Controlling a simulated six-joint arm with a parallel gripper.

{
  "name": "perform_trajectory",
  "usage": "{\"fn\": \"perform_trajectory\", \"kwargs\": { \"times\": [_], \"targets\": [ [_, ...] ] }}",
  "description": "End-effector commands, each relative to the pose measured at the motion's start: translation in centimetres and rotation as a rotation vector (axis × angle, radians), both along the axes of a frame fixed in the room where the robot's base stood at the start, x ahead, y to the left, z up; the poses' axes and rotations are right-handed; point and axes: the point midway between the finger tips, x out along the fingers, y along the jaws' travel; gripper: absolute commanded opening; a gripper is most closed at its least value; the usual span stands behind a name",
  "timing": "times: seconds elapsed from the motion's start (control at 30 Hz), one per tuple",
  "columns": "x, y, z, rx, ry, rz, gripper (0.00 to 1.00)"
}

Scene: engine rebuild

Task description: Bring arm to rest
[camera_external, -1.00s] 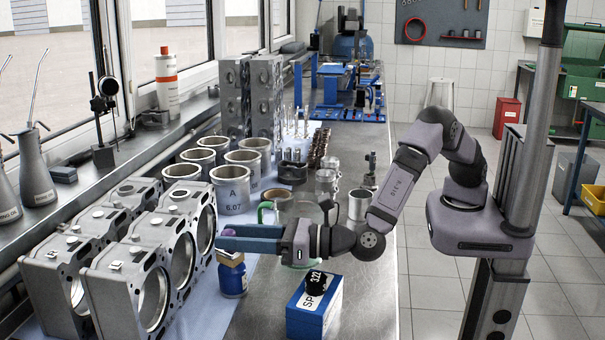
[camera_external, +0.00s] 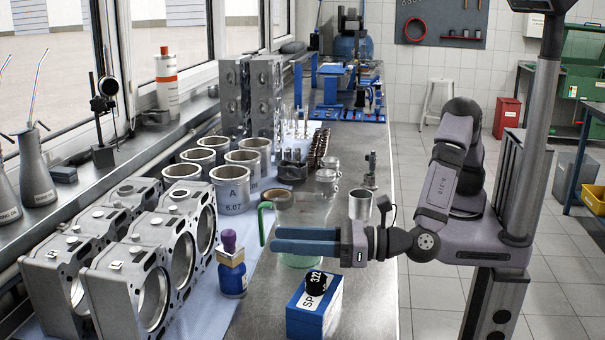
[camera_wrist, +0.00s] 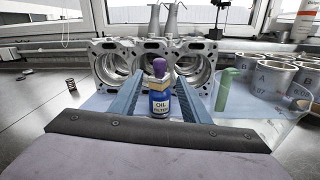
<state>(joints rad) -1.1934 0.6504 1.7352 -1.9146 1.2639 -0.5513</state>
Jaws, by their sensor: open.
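My gripper (camera_external: 275,240) is over the metal bench, its blue fingers pointing left in the outside view. It is open and empty; in the wrist view its two fingers (camera_wrist: 158,100) stand apart. A blue bottle (camera_external: 232,280) with a tan block and a purple knob on top stands upright on the light blue mat, left of the fingertips and apart from them. In the wrist view this bottle (camera_wrist: 159,104), labelled as oil filter, shows beyond and between the fingers.
Engine blocks (camera_external: 150,260) stand at the left, with grey cylinder liners (camera_external: 233,190) behind. A blue box (camera_external: 314,308) with a black round part on top stands in front of my gripper. A green-handled jug (camera_external: 264,222) is close behind the fingers.

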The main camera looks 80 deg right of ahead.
Motion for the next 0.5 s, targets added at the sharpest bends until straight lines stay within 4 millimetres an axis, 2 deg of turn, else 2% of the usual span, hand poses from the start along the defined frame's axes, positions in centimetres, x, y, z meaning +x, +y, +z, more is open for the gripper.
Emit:
{"fn": "perform_trajectory", "kwargs": {
  "times": [0.27,0.37,0.5],
  "targets": [
    [0.1,-0.1,0.2,0.002,0.000,-0.002,0.43],
    [0.5,-0.8,1.3,0.010,0.005,-0.015,0.43],
    [1.8,-3.0,4.7,0.038,0.019,-0.058,0.43]
  ]
}}
